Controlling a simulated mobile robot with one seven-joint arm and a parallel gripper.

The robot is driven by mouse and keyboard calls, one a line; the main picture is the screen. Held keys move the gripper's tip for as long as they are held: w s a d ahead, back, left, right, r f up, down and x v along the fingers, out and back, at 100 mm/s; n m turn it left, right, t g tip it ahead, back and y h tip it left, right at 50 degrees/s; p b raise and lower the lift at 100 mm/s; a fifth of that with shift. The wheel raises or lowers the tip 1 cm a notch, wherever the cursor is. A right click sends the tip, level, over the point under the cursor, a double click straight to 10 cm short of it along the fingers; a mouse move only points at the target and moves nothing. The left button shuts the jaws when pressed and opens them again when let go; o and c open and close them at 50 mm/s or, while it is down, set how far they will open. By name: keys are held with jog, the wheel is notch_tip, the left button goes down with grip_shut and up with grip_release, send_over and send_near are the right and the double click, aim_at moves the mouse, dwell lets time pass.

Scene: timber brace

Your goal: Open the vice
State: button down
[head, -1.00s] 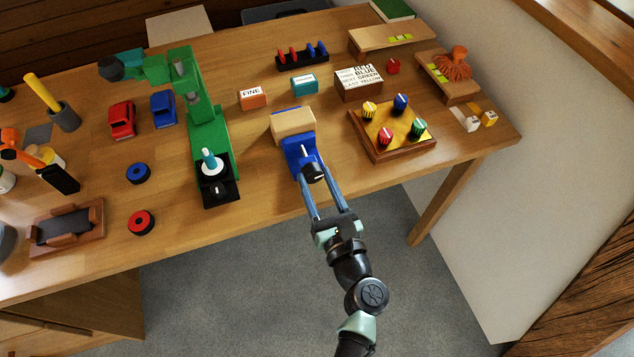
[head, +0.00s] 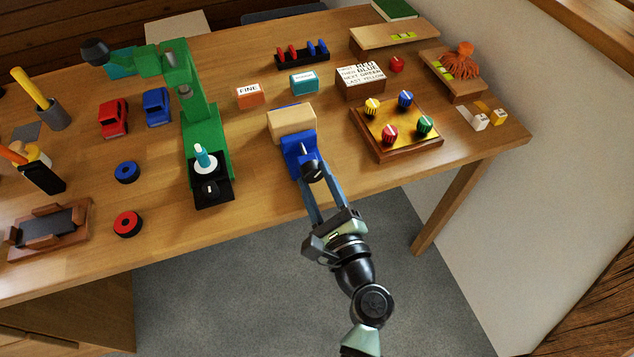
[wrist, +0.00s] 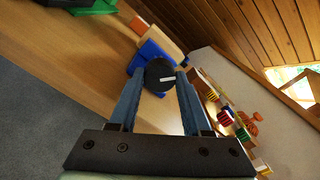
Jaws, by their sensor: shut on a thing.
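The blue vice (head: 297,157) sits at the front edge of the workbench, with a pale wooden block (head: 291,122) at its far end. Its black round handle (head: 313,170) with a white mark faces me. My gripper (head: 312,182) reaches in from the front, its two long blue fingers shut on the handle, one on each side. The wrist view shows the handle (wrist: 159,74) between the fingertips, with the blue vice body (wrist: 151,52) behind it. The gap between the vice jaws cannot be made out.
Right of the vice is a board with coloured knobs (head: 398,130). Left is a green drill-like machine (head: 203,132) on a black base. Orange (head: 250,95) and teal (head: 304,83) blocks stand behind. The bench front (head: 262,210) between machine and vice is clear.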

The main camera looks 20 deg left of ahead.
dwell(0.3)
jog(key=shift+c, duration=1.8)
grip_release()
